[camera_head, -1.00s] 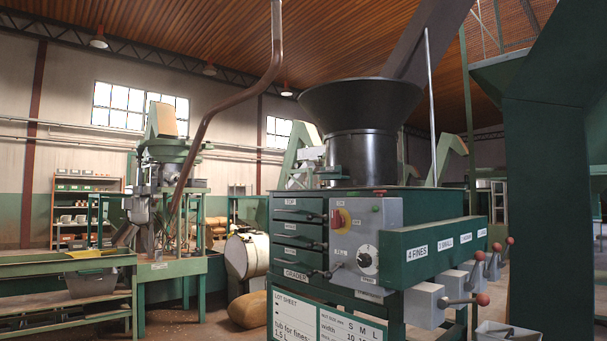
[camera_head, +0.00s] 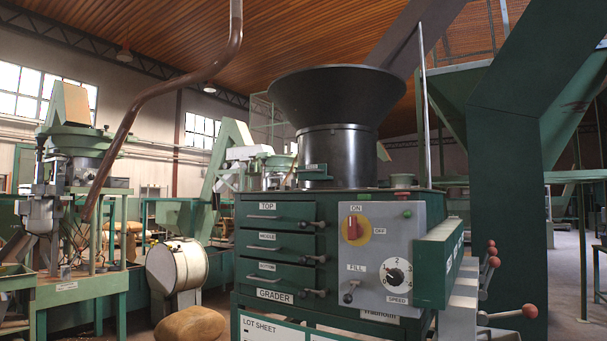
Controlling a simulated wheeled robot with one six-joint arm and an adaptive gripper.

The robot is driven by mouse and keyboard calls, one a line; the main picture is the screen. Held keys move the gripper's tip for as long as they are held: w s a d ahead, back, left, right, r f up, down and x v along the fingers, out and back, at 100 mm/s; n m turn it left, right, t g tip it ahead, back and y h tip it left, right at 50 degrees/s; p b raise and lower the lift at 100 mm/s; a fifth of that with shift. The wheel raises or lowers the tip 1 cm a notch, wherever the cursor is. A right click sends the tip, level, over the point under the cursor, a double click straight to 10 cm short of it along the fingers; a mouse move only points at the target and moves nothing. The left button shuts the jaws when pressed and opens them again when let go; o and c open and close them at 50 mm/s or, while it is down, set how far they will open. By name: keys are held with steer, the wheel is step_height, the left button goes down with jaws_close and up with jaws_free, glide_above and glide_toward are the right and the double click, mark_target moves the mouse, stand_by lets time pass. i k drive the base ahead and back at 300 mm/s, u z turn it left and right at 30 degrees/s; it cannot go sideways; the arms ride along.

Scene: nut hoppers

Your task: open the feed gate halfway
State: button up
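A black funnel hopper (camera_head: 337,95) stands on top of the green grader cabinet (camera_head: 260,288). A small green bracket or slide (camera_head: 312,170) sits at the left of the hopper's neck; I cannot tell whether it is the feed gate. The grey control panel (camera_head: 377,262) carries a red switch (camera_head: 352,228) on a yellow plate between ON and OFF. A lever marked FILL (camera_head: 350,291) and a dial marked SPEED (camera_head: 396,276) are below it. No part is readably labelled as a feed gate, so its opening cannot be told. My gripper is not in view.
Drawers marked TOP (camera_head: 275,215), MIDDLE and BOTTOM fill the cabinet's left front. Red-knobbed levers (camera_head: 510,313) stick out at its right. A drum (camera_head: 177,266) and a brown sack (camera_head: 191,325) stand at left. A thick green post (camera_head: 512,170) rises at right.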

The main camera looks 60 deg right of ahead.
mark_target(318, 173)
steer(key=z, duration=0.7)
steer(key=i, duration=0.8)
steer(key=z, duration=0.95)
